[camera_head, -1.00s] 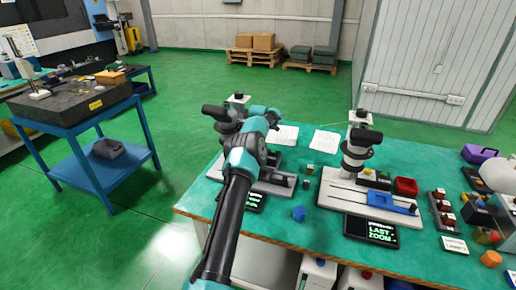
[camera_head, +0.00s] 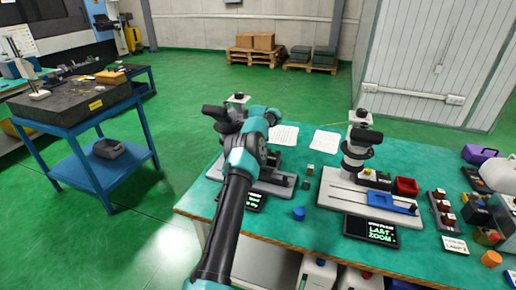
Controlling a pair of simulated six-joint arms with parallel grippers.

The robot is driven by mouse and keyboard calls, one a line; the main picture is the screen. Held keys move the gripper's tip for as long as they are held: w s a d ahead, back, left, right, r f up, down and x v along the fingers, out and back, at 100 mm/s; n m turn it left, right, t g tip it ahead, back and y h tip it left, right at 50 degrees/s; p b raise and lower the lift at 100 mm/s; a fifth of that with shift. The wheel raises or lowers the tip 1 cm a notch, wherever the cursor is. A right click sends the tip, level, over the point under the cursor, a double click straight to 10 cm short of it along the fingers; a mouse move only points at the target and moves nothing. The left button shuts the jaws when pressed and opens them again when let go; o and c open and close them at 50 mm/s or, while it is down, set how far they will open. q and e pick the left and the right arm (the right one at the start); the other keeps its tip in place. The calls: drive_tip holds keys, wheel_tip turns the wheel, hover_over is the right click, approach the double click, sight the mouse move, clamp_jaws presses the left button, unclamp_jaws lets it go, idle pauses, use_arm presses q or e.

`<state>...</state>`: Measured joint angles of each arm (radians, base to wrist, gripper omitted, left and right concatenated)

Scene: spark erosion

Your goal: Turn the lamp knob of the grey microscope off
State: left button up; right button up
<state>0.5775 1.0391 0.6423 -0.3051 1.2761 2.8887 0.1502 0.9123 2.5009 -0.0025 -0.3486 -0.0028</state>
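Two microscopes stand on the green-topped bench. The left one (camera_head: 236,103) has a greyer base and is partly covered by my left arm. The right one (camera_head: 357,150) looks pale, with black eyepieces and a long pale base. I cannot tell for certain from colour which is the grey one. The lamp knob cannot be made out. My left arm reaches up from the bottom and bends over the left microscope. Its gripper fingers are hidden behind the arm, so their state and any contact do not show. My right gripper is not in view.
A blue cap-like piece (camera_head: 298,213) lies on the bench (camera_head: 285,230) between the microscopes. A dark sign (camera_head: 370,231) reading "LAST ZOOM" stands at the front. A red bin (camera_head: 405,186) and a blue tray (camera_head: 393,203) are by the right microscope. Two sheets of paper lie behind.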

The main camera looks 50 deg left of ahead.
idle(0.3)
use_arm(q)
drive_tip(key=o, duration=0.9)
drive_tip(key=shift+r, duration=0.1)
wheel_tip(320, 180, up, 12)
drive_tip(key=shift+f, duration=0.1)
idle(0.5)
